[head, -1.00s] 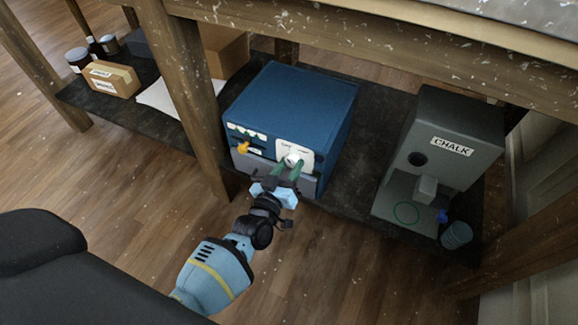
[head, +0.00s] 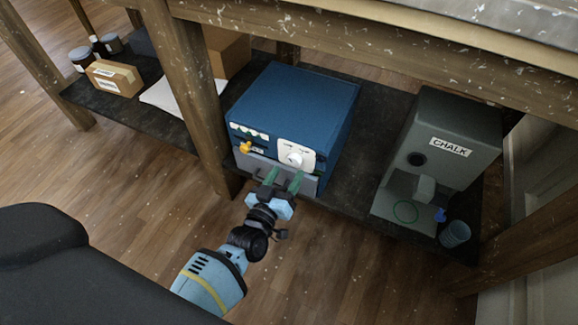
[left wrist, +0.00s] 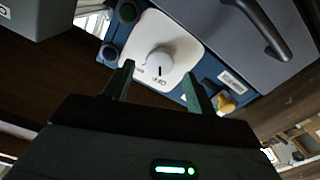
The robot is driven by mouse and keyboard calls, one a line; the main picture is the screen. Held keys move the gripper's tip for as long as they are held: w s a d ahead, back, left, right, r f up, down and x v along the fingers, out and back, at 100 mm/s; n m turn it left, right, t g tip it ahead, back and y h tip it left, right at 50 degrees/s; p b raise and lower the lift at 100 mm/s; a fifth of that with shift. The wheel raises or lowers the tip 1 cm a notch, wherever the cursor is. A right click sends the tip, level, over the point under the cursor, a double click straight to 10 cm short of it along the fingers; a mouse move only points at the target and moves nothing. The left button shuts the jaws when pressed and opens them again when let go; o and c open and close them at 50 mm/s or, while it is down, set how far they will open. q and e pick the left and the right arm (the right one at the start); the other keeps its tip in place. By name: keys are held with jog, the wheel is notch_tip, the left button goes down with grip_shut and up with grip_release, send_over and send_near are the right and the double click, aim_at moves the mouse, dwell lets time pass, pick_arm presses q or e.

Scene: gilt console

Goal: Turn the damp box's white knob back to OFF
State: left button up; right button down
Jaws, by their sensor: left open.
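The damp box (head: 295,92) is a blue cabinet on the low shelf. Its white knob (head: 295,158) sits on a white plate at the right of the front face. The left wrist view shows the knob (left wrist: 160,62) clear of the fingers, with a dark line on its side nearest my gripper, towards small lettering that is hard to read. My left gripper (head: 284,181), with green fingers, is open and empty just below and in front of the knob, apart from it. Its fingers also show in the left wrist view (left wrist: 158,88). My right gripper is out of view.
A yellow knob (head: 245,147) and a drawer handle are on the box's front. A grey chalk machine (head: 440,150) stands to the right, with a blue cup (head: 454,234) beside it. A wooden post (head: 192,100) stands close left of the box. Open floor lies in front.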

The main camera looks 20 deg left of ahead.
pick_arm(q)
jog(key=s+p, duration=0.1)
jog(key=s, duration=0.3)
jog(key=shift+s+a, duration=0.1)
jog(key=shift+s, duration=0.1)
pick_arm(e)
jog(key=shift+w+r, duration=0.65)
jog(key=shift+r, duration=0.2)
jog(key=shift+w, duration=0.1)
